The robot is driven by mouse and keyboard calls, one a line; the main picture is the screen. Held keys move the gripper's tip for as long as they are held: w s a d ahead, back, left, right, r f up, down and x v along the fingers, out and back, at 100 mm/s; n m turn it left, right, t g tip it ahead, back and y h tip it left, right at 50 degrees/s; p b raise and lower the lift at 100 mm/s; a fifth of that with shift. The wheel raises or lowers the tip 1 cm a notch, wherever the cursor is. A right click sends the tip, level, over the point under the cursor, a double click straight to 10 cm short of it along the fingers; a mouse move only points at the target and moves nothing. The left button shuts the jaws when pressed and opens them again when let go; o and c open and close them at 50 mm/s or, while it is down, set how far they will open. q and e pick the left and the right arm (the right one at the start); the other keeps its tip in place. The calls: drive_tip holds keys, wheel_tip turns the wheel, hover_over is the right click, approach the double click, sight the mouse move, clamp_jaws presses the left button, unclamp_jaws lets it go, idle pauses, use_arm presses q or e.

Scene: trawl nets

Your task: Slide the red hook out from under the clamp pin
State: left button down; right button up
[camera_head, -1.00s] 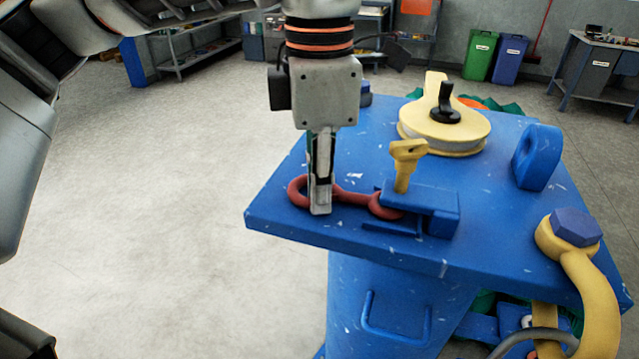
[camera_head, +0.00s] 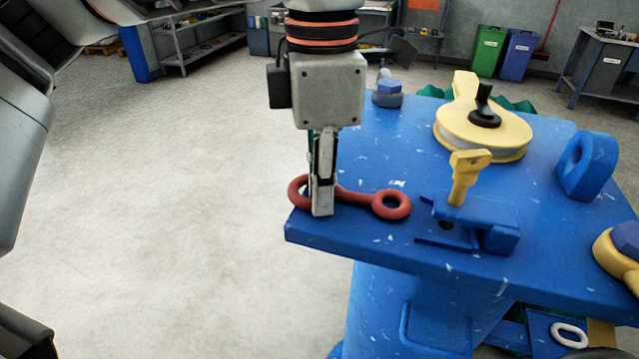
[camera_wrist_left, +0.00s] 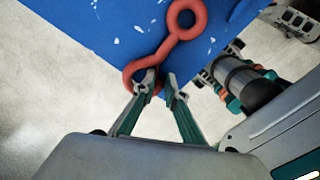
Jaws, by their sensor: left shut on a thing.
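The red hook (camera_head: 355,197) lies near the left edge of the blue table top (camera_head: 400,238). My left gripper (camera_head: 322,205) points down and is shut on the hook's curved left end. The hook's eye end is to the right, beside the blue clamp (camera_head: 490,212) with a visible gap, not under it. The yellow clamp pin (camera_head: 466,180) stands upright in the clamp. In the left wrist view the fingertips (camera_wrist_left: 160,84) are around the curved end of the hook (camera_wrist_left: 168,45), whose eye points away. My right gripper is not in view.
A yellow pulley block (camera_head: 470,133) with a black knob stands behind the clamp. A blue lug (camera_head: 588,165) and a yellow shackle (camera_head: 615,258) are at the right. A blue bolt (camera_head: 388,90) is at the back. Left of the table is open floor.

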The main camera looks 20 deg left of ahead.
use_arm(q)
drive_tip(key=c, duration=2)
unclamp_jaws()
wheel_tip(320, 180, up, 12)
drive_tip(key=shift+r, duration=0.1)
drive_tip(key=shift+s, duration=0.1)
